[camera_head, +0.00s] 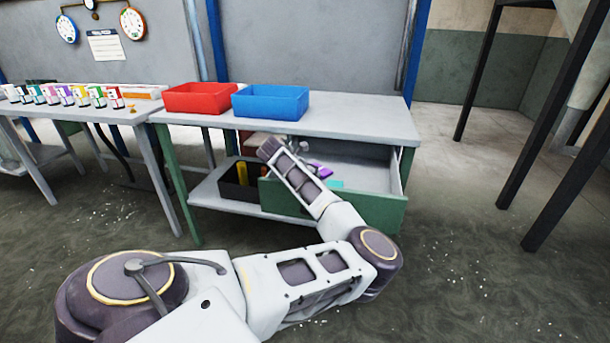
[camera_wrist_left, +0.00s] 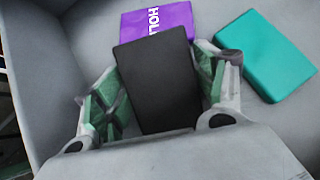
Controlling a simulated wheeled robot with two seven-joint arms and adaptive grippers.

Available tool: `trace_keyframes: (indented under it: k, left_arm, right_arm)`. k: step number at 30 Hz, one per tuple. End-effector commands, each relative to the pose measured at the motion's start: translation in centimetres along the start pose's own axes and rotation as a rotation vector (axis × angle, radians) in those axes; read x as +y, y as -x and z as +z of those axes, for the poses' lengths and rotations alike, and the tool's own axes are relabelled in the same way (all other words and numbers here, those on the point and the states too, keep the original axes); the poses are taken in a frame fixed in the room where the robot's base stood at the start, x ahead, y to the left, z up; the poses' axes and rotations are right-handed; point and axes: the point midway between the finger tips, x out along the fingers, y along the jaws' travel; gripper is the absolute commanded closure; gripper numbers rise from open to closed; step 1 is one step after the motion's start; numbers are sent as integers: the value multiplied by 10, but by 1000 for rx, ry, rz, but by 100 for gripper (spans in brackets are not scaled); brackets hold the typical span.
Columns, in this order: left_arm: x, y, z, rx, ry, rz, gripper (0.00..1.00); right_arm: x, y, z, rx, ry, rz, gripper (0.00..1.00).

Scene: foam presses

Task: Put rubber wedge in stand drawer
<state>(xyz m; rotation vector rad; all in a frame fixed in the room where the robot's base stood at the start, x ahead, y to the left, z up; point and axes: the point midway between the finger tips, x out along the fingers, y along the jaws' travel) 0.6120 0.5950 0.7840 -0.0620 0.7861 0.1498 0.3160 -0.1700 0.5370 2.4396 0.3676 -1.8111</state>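A black block, likely the rubber wedge (camera_wrist_left: 160,90), sits between the green-padded fingers of my left gripper (camera_wrist_left: 157,62) in the left wrist view. Both fingers appear to touch its sides, and it covers part of a purple block. The stand drawer (camera_head: 382,212) is pulled out, with a green front and a grey inside. In the head view my left forearm reaches over the drawer and mostly hides the gripper and the black block. Whether the black block touches the drawer floor, I cannot tell. My right gripper is not in view.
A purple lettered block (camera_wrist_left: 158,20) and a teal block (camera_wrist_left: 265,55) lie in the drawer. A black bin (camera_head: 232,190) stands on the shelf left of the drawer. A red bin (camera_head: 198,98) and a blue bin (camera_head: 270,102) stand on the tabletop.

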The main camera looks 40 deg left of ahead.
Motion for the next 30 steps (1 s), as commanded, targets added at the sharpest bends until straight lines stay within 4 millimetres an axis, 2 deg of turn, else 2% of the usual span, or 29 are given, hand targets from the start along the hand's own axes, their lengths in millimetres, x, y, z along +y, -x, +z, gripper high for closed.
trace_keyframes:
  k: [13, 20, 30]
  left_arm:
    - [0, 6, 2, -1, 0, 1, 29]
    - [0, 32, 2, -2, 0, 2, 29]
    - [1, 80, 2, -2, 0, 2, 29]
  right_arm:
    - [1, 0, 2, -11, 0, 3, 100]
    - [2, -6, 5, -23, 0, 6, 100]
    - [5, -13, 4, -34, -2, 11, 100]
